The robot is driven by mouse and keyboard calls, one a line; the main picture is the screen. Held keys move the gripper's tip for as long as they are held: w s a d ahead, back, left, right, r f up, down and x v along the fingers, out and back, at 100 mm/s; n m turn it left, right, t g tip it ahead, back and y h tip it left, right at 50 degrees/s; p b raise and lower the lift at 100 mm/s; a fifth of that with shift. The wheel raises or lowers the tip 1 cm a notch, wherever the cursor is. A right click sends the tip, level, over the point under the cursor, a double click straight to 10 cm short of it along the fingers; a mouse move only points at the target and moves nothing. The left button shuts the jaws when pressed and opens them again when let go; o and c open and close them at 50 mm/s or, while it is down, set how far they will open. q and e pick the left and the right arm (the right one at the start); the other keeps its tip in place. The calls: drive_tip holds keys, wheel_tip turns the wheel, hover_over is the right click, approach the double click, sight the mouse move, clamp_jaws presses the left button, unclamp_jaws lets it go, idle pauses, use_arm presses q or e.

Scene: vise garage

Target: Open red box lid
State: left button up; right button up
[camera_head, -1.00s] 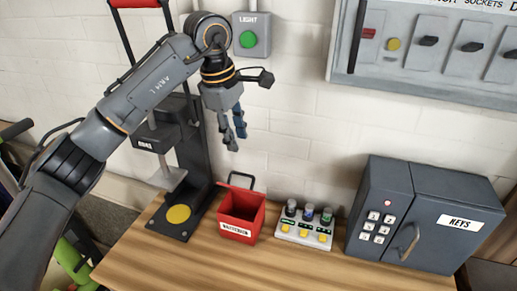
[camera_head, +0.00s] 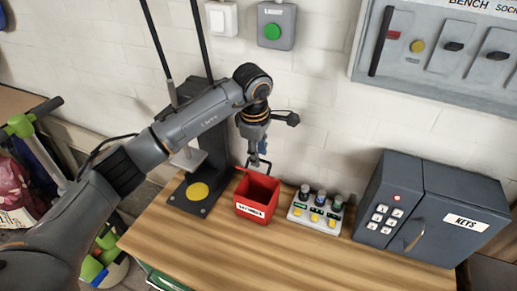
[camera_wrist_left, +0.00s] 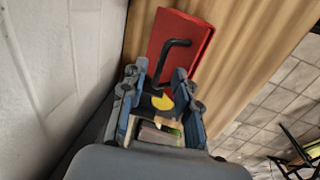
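The red box (camera_head: 255,207) stands on the wooden bench with a white label on its front. Its dark inside shows from above, so it looks open. In the left wrist view its red lid (camera_wrist_left: 196,45) shows as a flat panel with a black bent handle (camera_wrist_left: 170,50). My left gripper (camera_head: 259,165) is just behind the box's back edge, pointing down. The wrist view shows my left gripper (camera_wrist_left: 159,76) with fingers apart and the handle's end between them. I cannot tell whether they touch it. My right gripper is not in view.
A press with a yellow disc (camera_head: 197,191) stands left of the box. A small panel with yellow buttons (camera_head: 314,213) and a grey key cabinet (camera_head: 440,210) stand to the right. The white wall is close behind. The front of the bench (camera_head: 230,250) is clear.

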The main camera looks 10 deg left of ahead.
use_arm(q)
drive_tip(key=shift+w+f, duration=0.1)
drive_tip(key=shift+f, duration=0.15)
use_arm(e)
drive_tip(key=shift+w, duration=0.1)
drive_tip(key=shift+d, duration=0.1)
use_arm(q)
clamp_jaws()
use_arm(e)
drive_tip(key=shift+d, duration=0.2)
